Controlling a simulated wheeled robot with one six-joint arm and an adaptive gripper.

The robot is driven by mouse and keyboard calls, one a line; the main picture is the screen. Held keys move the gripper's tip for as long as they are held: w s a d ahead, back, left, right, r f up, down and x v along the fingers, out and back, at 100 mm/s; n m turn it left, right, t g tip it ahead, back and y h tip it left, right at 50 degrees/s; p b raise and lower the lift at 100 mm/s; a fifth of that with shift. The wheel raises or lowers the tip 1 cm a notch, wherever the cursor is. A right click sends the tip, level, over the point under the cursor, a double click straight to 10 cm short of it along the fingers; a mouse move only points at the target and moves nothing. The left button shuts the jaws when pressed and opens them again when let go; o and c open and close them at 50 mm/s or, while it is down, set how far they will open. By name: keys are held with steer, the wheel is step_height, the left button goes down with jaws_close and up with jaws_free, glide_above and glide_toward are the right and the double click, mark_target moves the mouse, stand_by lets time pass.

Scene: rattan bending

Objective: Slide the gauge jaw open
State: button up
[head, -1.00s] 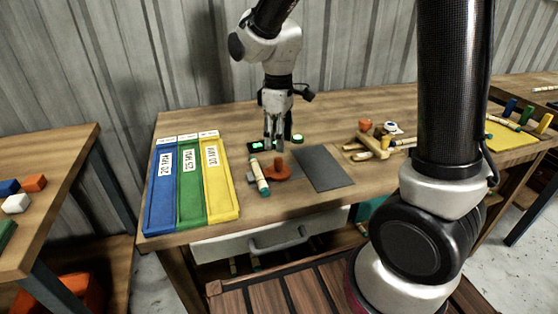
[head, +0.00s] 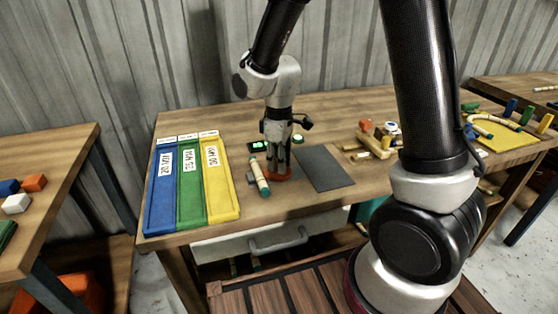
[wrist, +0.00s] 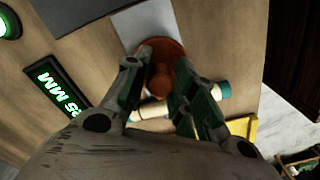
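The gauge's orange jaw (head: 279,175), with an upright knob, sits on the table, mostly behind my fingers in the head view. In the wrist view its round orange body (wrist: 165,48) lies under my fingertips. My gripper (head: 276,166) points down over it. In the wrist view the fingers (wrist: 162,72) stand apart, one on each side of the knob; contact is not clear. A pale rattan piece with a teal end (head: 260,178) lies beside the jaw and partly under the fingers in the wrist view. The gauge's display (wrist: 60,88) is lit green, its reading partly hidden.
Blue, green and yellow labelled trays (head: 190,185) stand to the left. A grey mat (head: 323,168) lies close right of the jaw. A green lit button (head: 298,139) is behind. A wooden fixture (head: 373,145) with small parts stands further right.

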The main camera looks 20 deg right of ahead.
mark_target(295, 171)
jaws_close()
steer(key=shift+d, duration=2.35)
steer(key=o, duration=0.6)
jaws_free()
steer(key=shift+d, duration=0.15)
step_height(295, 171, up, 12)
